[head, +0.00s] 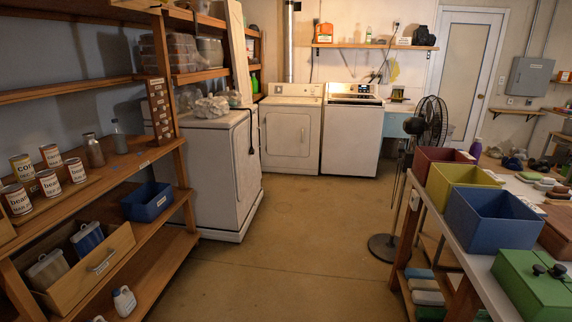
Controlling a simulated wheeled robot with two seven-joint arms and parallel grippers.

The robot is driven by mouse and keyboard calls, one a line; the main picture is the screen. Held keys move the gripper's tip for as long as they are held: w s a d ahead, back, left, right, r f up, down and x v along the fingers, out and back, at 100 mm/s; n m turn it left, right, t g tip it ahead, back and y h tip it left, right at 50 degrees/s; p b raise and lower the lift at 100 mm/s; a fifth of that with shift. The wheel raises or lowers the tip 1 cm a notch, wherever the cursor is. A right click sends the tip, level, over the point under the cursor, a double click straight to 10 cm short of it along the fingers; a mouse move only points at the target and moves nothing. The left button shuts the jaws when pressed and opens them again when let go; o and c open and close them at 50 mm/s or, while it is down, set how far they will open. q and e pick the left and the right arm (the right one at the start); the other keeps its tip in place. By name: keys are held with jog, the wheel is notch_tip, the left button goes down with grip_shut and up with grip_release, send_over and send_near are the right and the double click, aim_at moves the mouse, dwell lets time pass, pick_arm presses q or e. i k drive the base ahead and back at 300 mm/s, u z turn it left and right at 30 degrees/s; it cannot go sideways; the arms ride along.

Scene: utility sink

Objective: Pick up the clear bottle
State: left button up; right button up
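Two bottles stand upright side by side on the wooden shelf (150,152) at the left. One is a brownish see-through bottle (95,152). Just right of it is a greyish-green see-through bottle (119,140). I cannot tell for sure which one is the clear bottle. Neither gripper is in view.
Several labelled cans (50,183) stand left of the bottles. A blue bin (148,202) and an open wooden drawer (105,262) are below. A floor fan (428,122) and a table with red, yellow and blue boxes (490,222) stand right. The middle floor is clear.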

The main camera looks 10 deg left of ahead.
aim_at(119, 137)
jog(key=u, duration=0.45)
jog(key=i, duration=2.35)
jog(key=u, duration=0.5)
